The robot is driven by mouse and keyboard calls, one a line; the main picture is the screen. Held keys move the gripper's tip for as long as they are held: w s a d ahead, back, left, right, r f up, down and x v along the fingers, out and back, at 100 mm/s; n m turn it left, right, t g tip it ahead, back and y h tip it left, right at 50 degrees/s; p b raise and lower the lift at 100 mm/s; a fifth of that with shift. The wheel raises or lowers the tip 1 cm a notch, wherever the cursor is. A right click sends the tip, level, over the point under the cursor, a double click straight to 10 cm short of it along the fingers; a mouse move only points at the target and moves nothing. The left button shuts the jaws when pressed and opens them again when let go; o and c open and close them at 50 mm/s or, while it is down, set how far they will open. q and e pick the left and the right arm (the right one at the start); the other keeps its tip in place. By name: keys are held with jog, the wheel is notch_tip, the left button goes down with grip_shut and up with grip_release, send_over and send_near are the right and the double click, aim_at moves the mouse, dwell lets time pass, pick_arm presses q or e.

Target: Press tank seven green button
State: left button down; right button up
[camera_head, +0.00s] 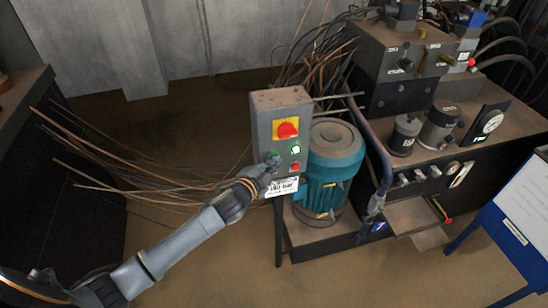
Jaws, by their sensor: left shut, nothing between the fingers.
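A grey control box (265,112) stands on a post left of a teal motor. It carries a red rotary switch on a yellow plate (286,130), a lit green-and-white button (295,149) and a red button (295,167). A second green button (272,155) is at the box's lower left, partly hidden by my gripper. My left gripper (272,163) is shut and empty, its tips at that lower left green button. I cannot tell whether they touch it. No label reading tank seven is legible. My right gripper is not in view.
A teal motor (335,165) stands right of the box, beside a hydraulic unit with a gauge (493,122). Loose brown cables (130,180) spread left of the box. A blue stand with a white sheet (525,205) is at the right. The front floor is clear.

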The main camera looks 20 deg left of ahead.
pick_arm(q)
jog(key=shift+s, duration=0.1)
jog(key=shift+s+d, duration=0.4)
jog(key=shift+s, duration=0.25)
jog(key=shift+s+d+p, duration=0.3)
jog(key=shift+s+d, duration=0.45)
jog(key=shift+s, duration=0.3)
jog(key=shift+s+d+p, duration=0.3)
jog(key=shift+s+d, duration=0.4)
jog(key=shift+s, duration=0.3)
jog(key=shift+f, duration=0.1)
